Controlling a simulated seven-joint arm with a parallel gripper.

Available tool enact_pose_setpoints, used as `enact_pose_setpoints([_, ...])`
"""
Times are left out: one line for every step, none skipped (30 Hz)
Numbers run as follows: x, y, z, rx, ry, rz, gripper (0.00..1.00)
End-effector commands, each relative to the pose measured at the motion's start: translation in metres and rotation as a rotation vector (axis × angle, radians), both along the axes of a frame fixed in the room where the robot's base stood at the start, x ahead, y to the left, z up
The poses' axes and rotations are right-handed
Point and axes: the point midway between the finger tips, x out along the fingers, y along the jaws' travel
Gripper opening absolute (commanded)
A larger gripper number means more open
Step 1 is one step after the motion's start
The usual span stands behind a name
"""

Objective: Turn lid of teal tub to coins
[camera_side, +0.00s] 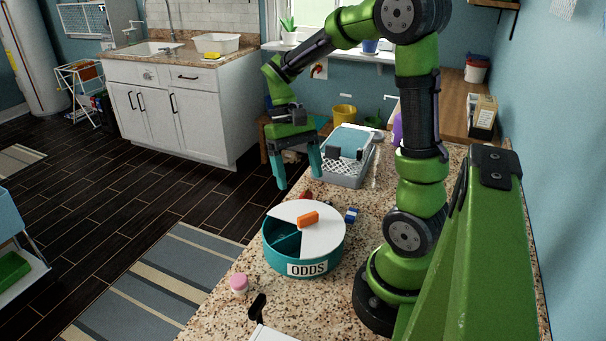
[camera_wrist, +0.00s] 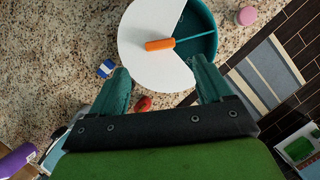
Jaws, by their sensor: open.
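The teal tub (camera_side: 272,256) stands on the speckled counter with a label reading ODDS on its front. Its white lid (camera_side: 325,234) is flat on top, with a cut-out wedge open at the left that shows a teal inside and a divider. An orange handle (camera_side: 308,219) sits on the lid. In the wrist view the lid (camera_wrist: 150,62) and orange handle (camera_wrist: 160,44) lie ahead of the fingers, the opening at upper right. My gripper (camera_side: 299,177) is open and empty, above and behind the tub, apart from it. No coins label shows.
A pink-topped jar (camera_side: 239,284) stands left of the tub near the counter edge. A grey basket (camera_side: 343,160) stands farther back. A dark-handled object (camera_side: 258,307) is in front.

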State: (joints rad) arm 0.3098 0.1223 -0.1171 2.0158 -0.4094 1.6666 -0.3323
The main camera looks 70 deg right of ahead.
Motion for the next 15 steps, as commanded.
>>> enact_pose_setpoints([-0.005, 0.004, -0.011, 0.003, 0.005, 0.001, 0.79])
enact_pose_setpoints([-0.007, 0.005, -0.017, 0.002, 0.006, 0.002, 0.79])
enact_pose_setpoints([-0.009, 0.007, -0.025, 0.003, 0.004, 0.002, 0.79])
enact_pose_setpoints([-0.011, 0.008, -0.031, 0.003, 0.004, 0.001, 0.79])
enact_pose_setpoints([-0.013, 0.01, -0.037, 0.002, 0.005, 0.0, 0.79])
enact_pose_setpoints([-0.015, 0.012, -0.044, 0.003, 0.004, 0.001, 0.79])
enact_pose_setpoints([-0.017, 0.013, -0.049, 0.002, 0.005, 0.002, 0.79])
enact_pose_setpoints([-0.019, 0.014, -0.054, 0.002, 0.005, 0.0, 0.79])
enact_pose_setpoints([-0.021, 0.016, -0.06, 0.002, 0.004, 0.001, 0.79])
enact_pose_setpoints([-0.022, 0.016, -0.064, 0.002, 0.003, 0.002, 0.79])
enact_pose_setpoints([-0.023, 0.017, -0.067, 0.001, 0.003, 0.001, 0.79])
enact_pose_setpoints([-0.024, 0.018, -0.072, 0.001, 0.001, 0.001, 0.79])
enact_pose_setpoints([-0.025, 0.019, -0.074, 0.001, 0.003, 0.0, 0.79])
enact_pose_setpoints([-0.026, 0.019, -0.077, 0.001, 0.002, 0.001, 0.79])
enact_pose_setpoints([-0.026, 0.02, -0.079, 0.001, 0.001, 0.0, 0.79])
